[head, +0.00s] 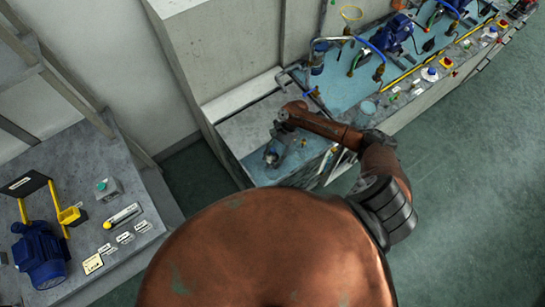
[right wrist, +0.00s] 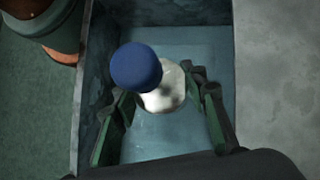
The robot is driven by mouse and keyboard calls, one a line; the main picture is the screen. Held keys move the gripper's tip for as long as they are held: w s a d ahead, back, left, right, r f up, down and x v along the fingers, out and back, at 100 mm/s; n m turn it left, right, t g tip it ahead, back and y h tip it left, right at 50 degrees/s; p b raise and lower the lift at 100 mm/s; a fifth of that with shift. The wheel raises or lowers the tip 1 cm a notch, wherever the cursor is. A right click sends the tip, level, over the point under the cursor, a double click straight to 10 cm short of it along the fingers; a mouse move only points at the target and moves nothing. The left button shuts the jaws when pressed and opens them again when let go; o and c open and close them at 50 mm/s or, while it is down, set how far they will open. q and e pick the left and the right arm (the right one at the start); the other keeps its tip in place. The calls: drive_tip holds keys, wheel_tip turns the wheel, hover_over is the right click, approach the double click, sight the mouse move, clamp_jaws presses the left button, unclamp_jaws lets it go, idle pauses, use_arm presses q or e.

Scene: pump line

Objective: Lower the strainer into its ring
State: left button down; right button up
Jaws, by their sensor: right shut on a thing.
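My right gripper (head: 273,156) reaches down over the left part of the bench in the head view. In the right wrist view its two green-lined fingers (right wrist: 162,92) stand on either side of a pale, whitish piece with a round blue knob (right wrist: 136,68), which I take to be the strainer. The gripper is shut on it. The piece is above a blue-floored bay (right wrist: 170,138) with grey walls. In the head view the held piece is too small to make out clearly. I cannot make out the ring in either view. My left gripper is not in view.
Pumps, blue hoses and valves (head: 392,35) stand along the bench at the upper right. A grey cabinet (head: 225,50) rises behind the bench. A side table (head: 85,150) at left holds a blue motor (head: 40,257). Green floor (head: 475,180) is clear at right.

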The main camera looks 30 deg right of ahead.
drive_tip(key=shift+f+b, duration=1.9)
drive_tip(key=shift+f, duration=2.15)
drive_tip(key=shift+a+p, duration=0.1)
drive_tip(key=shift+p, duration=0.3)
drive_tip(key=shift+f+b, duration=0.7)
drive_tip(key=shift+f, duration=0.85)
drive_tip(key=o, duration=1.5)
drive_tip(key=shift+c, duration=0.2)
